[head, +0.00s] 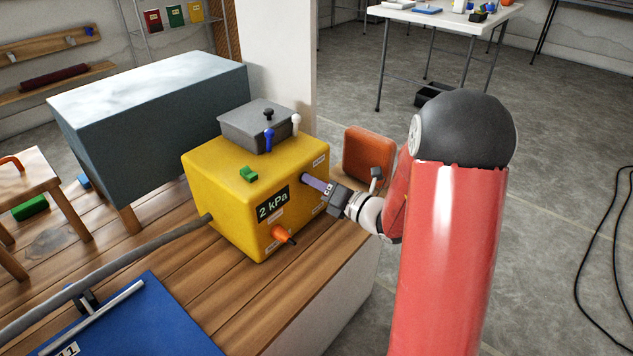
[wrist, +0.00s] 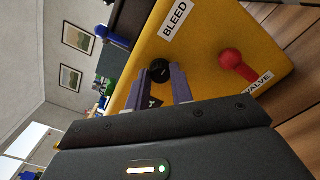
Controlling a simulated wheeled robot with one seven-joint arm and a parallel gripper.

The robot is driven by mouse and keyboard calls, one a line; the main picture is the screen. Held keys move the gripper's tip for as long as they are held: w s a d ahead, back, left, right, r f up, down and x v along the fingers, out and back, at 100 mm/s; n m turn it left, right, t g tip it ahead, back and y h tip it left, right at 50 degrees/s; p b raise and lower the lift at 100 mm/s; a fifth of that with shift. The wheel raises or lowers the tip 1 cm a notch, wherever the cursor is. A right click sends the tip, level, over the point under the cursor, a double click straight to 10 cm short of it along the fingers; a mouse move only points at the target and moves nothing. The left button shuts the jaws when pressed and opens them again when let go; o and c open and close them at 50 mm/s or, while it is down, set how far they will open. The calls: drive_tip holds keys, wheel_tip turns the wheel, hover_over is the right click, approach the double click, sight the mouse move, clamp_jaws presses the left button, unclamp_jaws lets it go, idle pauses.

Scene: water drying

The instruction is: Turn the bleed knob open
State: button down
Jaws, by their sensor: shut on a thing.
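The yellow machine (head: 220,180) stands on a wooden bench, with a "2 kPa" display (head: 272,204) on its front. In the wrist view, the black round bleed knob (wrist: 156,72) sits on the yellow face below the BLEED label (wrist: 175,19). My gripper (wrist: 160,84) has its purple fingers on either side of the knob and is shut on it. In the head view, my gripper (head: 318,185) reaches the machine's right face from the right; its fingers hide the knob there. I cannot tell how far the knob is turned.
A red valve handle (wrist: 236,65) sits beside the knob in the wrist view. A grey lidded box (head: 250,128) with small levers is on top. An orange-brown block (head: 368,155) stands behind my gripper.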

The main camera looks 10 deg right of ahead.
drive_tip(key=c, duration=1.2)
unclamp_jaws()
drive_tip(key=v, duration=0.7)
drive_tip(key=shift+s+d, duration=0.25)
drive_tip(key=shift+s, duration=0.05)
drive_tip(key=shift+a, duration=0.1)
